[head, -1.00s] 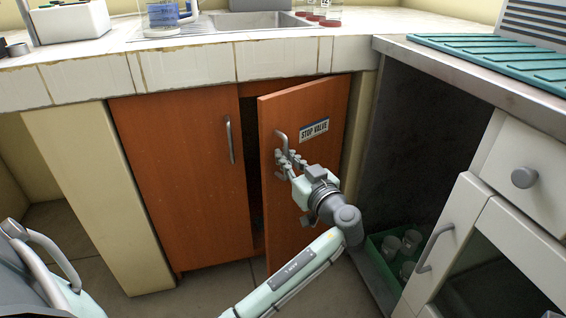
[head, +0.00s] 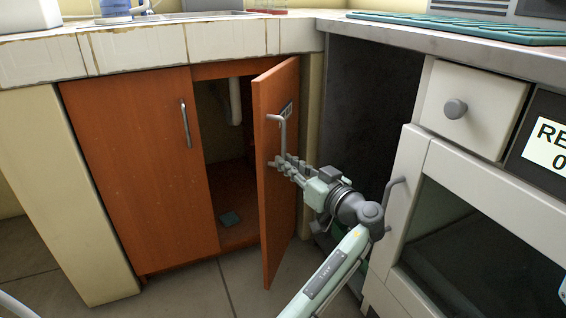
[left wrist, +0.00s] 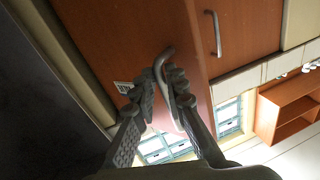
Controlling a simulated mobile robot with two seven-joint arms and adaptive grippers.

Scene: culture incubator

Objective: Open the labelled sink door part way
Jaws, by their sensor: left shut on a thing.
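The labelled sink door (head: 276,205) is the right-hand orange-brown door under the sink. In the head view it stands well ajar, swung out toward me, and its label (head: 287,110) shows at a steep angle. My left gripper (head: 284,163) is shut on the lower part of its grey bar handle (head: 282,133). In the left wrist view the two fingers (left wrist: 165,88) close around the handle (left wrist: 166,58), with the label (left wrist: 123,87) beside them. My right gripper is not in view.
The left sink door (head: 140,165) is closed. The opened cupboard shows a pale pipe (head: 234,102) and a small dark item (head: 230,218) on its floor. A white cabinet (head: 405,215) stands close to the right of my left arm.

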